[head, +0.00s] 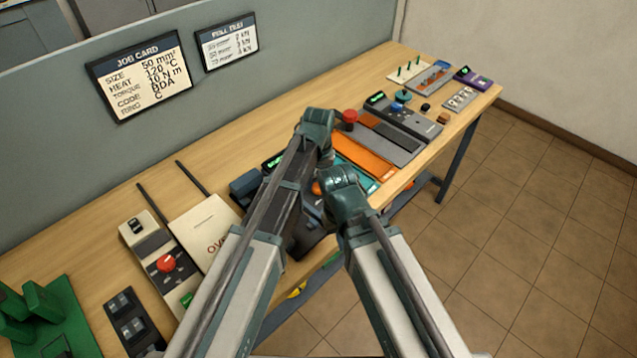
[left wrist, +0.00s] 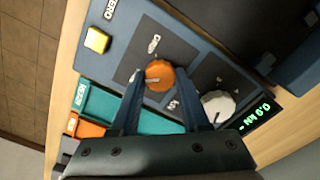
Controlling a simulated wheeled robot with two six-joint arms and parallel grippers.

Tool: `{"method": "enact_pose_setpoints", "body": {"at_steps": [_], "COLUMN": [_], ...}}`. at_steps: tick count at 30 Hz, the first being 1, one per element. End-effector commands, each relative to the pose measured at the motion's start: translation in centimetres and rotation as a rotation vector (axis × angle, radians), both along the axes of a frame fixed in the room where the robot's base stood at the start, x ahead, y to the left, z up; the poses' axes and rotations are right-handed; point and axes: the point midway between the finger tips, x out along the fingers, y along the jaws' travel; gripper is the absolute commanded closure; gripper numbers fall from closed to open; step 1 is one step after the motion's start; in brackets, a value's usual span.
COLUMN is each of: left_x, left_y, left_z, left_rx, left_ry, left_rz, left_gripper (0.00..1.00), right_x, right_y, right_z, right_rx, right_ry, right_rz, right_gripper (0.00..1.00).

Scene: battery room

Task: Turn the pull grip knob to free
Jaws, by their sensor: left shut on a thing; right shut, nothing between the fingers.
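The round orange knob (left wrist: 160,75) sits on a dark plate of a blue panel (left wrist: 120,50) in the left wrist view. Lettering beside it is hard to read. Its pale pointer mark faces left in that view. My left gripper (left wrist: 161,82) is shut on this knob, a finger on each side. In the head view my left gripper (head: 318,135) is over the bench, its fingertips hidden. A grey-white knob (left wrist: 217,106) sits on the same panel, to the right. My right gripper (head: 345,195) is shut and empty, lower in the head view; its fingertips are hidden.
A green display (left wrist: 257,116) and a yellow button (left wrist: 97,40) flank the knobs. A teal tray (left wrist: 100,105) lies close by. Along the bench are a red knob panel (head: 166,263), a booklet (head: 208,228) and an orange tray (head: 362,158). Floor (head: 500,210) is open at right.

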Motion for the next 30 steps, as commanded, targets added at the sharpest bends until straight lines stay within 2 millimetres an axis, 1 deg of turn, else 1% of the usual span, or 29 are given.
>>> {"method": "enact_pose_setpoints", "body": {"at_steps": [6, 12, 27, 28, 30], "left_x": [0.00, 0.00, 0.00, 0.00, 0.00], "left_y": [0.00, 0.00, 0.00, 0.00, 0.00], "left_z": [-0.01, -0.01, -0.01, -0.01, -0.01], "left_rx": [0.000, 0.000, 0.000, 0.000, 0.000], "left_ry": [0.000, 0.000, 0.000, 0.000, 0.000], "left_rz": [0.096, 0.142, 0.157, 0.157, 0.156], "left_gripper": [1.00, 1.00, 1.00, 0.51, 0.38], "right_x": [0.00, 0.00, 0.00, 0.00, 0.00], "right_y": [0.00, 0.00, 0.00, 0.00, 0.00], "right_z": [-0.01, -0.01, -0.01, -0.01, -0.01], "right_rx": [0.000, 0.000, 0.000, 0.000, 0.000], "right_ry": [0.000, 0.000, 0.000, 0.000, 0.000], "right_rz": [0.000, 0.000, 0.000, 0.000, 0.000], "right_gripper": [1.00, 1.00, 1.00, 1.00, 1.00]}}
